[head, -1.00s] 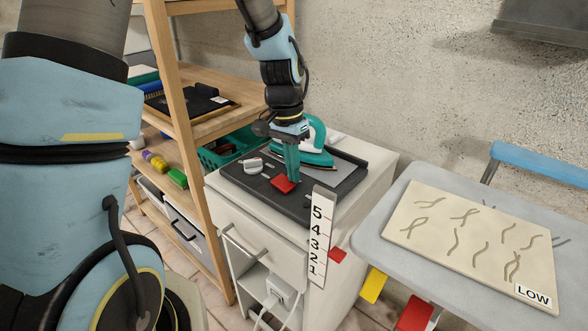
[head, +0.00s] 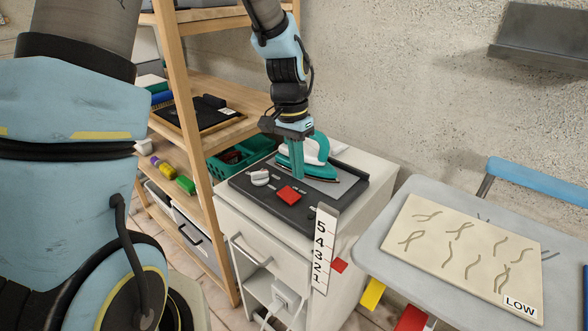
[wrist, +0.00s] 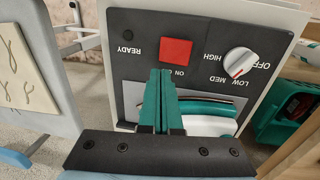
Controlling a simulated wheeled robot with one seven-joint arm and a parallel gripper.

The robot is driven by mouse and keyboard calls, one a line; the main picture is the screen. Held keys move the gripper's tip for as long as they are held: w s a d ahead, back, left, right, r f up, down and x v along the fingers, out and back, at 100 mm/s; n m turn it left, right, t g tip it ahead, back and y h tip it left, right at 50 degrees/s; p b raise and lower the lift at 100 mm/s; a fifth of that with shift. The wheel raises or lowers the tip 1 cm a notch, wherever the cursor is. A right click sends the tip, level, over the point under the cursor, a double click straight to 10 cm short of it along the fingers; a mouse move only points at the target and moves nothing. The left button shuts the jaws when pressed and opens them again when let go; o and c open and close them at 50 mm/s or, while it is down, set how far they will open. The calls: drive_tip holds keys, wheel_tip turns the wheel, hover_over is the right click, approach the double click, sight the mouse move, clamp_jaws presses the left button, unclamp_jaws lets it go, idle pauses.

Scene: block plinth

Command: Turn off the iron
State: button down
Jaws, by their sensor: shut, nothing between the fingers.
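The iron (head: 310,155), teal and white, rests on a dark panel (head: 320,206) on top of a white cabinet. A red square switch (head: 289,194) and a white round knob (head: 260,177) sit on the panel's front part. In the wrist view, the red switch (wrist: 176,51) lies just beyond my fingertips, and the knob (wrist: 240,61) has a red mark toward the LOW label. My gripper (head: 298,176) is shut and empty, pointing down between the switch and the iron. It also shows in the wrist view (wrist: 161,74), partly covering the iron (wrist: 208,110).
A numbered strip (head: 323,248) stands at the cabinet's front corner. An ironing-board-like table (head: 375,250) with a cream board (head: 430,222) and a LOW label is at right. A wooden shelf (head: 185,110) with a green basket (head: 240,155) is at left.

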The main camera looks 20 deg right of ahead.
wheel_tip(320, 180, up, 10)
drive_tip(key=s+b, duration=0.1)
drive_tip(key=shift+s+d+f+b, duration=0.25)
drive_tip(key=shift+s+d+b, duration=0.1)
drive_tip(key=shift+d, duration=0.1)
drive_tip(key=a+f+n+t, duration=0.1)
drive_tip(key=a+f+n, duration=0.1)
drive_tip(key=a, duration=0.7)
drive_tip(key=a+f+n+t, duration=0.1)
drive_tip(key=a+n, duration=0.4)
drive_tip(key=a, duration=0.5)
drive_tip(key=a+f+n, duration=0.3)
drive_tip(key=a+n, duration=0.1)
drive_tip(key=a, duration=0.5)
drive_tip(key=shift+w+a+t, duration=0.25)
drive_tip(key=shift+a+t, duration=0.05)
drive_tip(key=shift+t, duration=0.1)
